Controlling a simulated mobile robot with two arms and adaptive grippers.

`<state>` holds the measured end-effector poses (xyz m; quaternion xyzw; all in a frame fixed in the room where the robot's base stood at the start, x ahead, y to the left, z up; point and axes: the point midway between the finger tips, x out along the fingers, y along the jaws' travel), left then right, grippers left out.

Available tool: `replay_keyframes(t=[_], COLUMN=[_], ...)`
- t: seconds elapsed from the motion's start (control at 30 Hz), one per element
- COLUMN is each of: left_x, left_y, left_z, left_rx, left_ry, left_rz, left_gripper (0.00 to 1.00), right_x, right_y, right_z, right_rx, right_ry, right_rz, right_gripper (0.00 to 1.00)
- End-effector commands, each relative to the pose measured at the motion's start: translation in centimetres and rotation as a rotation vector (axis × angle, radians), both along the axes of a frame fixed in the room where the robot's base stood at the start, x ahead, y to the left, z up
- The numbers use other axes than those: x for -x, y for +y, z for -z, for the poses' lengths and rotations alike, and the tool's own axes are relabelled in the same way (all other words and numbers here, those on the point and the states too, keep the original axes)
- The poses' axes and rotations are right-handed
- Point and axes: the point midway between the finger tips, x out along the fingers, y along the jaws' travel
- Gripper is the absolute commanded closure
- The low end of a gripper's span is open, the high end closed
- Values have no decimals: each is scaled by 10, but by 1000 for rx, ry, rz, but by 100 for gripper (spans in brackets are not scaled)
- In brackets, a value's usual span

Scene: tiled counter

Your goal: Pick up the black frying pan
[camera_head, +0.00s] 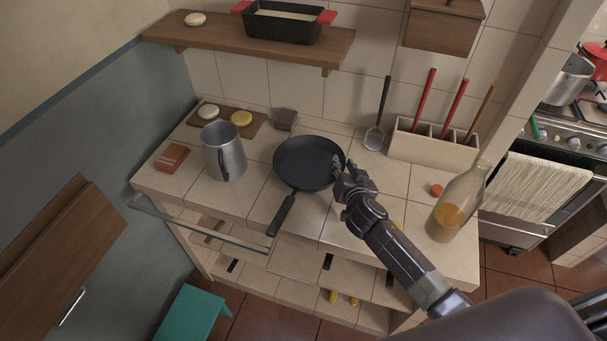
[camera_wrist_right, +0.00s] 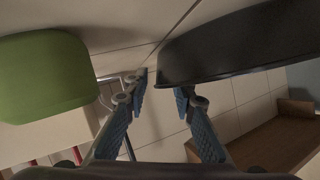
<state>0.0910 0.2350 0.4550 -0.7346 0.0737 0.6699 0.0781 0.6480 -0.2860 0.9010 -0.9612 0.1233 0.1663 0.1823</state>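The black frying pan (camera_head: 305,163) lies on the tiled counter, its handle (camera_head: 281,215) pointing towards the front edge. My right gripper (camera_head: 343,170) is at the right side of the pan's rim. In the right wrist view the pan's dark side (camera_wrist_right: 240,48) fills the upper right. There the right gripper's blue-padded fingers (camera_wrist_right: 163,86) are apart, with the rim's near end close to the gap between the tips. I cannot tell whether they touch it. My left gripper is not in view.
A metal mug (camera_head: 224,152) stands left of the pan. A wooden utensil holder (camera_head: 432,148) and a glass bottle (camera_head: 458,205) stand to the right. A green object (camera_wrist_right: 45,75) is close in the wrist view. A shelf (camera_head: 250,42) hangs above.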

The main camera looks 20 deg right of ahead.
Motion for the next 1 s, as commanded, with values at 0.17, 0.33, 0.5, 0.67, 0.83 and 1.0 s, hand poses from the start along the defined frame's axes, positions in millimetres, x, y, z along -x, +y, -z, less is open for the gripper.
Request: replay_keyframes(t=[0.17, 0.33, 0.5, 0.67, 0.83, 1.0], left_x=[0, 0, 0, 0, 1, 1], left_y=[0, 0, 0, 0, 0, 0], left_z=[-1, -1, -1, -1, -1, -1], left_rx=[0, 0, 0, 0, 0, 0], left_ry=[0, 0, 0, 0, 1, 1], left_rz=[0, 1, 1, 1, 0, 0], left_gripper=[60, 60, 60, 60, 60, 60], right_x=[-5, -4, -4, -4, -4, -4], right_y=[-1, -1, -1, -1, -1, -1], right_z=[2, 2, 2, 3, 3, 2], right_rx=[1, 1, 1, 1, 1, -1], right_ry=[1, 0, 1, 1, 2, -1], right_rz=[1, 0, 0, 0, 0, -1], right_gripper=[76, 77, 96, 100, 100, 100])
